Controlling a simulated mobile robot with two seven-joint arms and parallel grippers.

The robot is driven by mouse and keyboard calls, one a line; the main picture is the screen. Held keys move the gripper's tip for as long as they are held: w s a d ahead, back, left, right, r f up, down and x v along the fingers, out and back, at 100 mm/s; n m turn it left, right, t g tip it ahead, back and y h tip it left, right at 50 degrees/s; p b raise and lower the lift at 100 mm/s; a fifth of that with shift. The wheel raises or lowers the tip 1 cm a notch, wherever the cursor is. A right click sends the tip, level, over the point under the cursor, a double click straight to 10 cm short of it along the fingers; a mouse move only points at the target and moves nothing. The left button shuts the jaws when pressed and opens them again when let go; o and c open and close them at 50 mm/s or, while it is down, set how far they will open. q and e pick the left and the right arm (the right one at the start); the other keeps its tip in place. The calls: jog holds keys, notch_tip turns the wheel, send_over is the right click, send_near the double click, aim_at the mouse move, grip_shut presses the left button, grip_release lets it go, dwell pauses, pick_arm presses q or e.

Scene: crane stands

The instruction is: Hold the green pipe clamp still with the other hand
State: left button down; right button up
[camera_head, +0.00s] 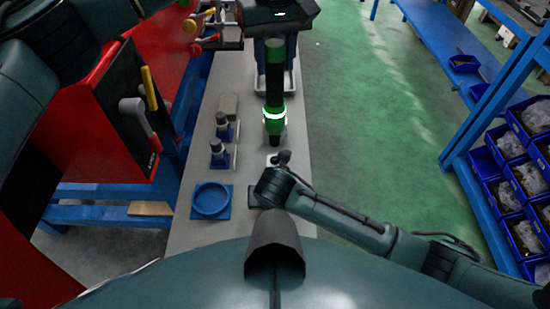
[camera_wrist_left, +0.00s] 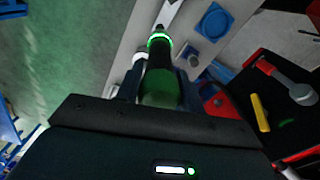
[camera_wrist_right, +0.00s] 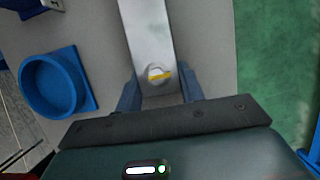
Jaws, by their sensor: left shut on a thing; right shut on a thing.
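The green pipe clamp, as I take it, is a dark cylinder with a green band and a bright glowing green ring (camera_head: 274,112). It stands over the grey bench in the head view and also shows in the left wrist view (camera_wrist_left: 159,88). My left gripper (camera_head: 275,50) is shut on its upper, dark green part, with a finger on each side. In the right wrist view, my right gripper (camera_wrist_right: 159,95) is shut on a pale metal bar (camera_wrist_right: 146,28) with a round end and a yellow mark. In the head view my right arm mostly hides that grip.
A blue round dish (camera_head: 211,200) and small blue-based fittings (camera_head: 219,152) stand on the bench (camera_head: 196,232) left of the clamp. A red tool panel (camera_head: 75,140) is at the left. Blue shelving with bins (camera_head: 508,145) is at the right, across clear green floor.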

aim_at(275, 88)
dwell(0.6)
pick_arm(q)
jog(key=shift+f, duration=3.35)
dwell(2.8)
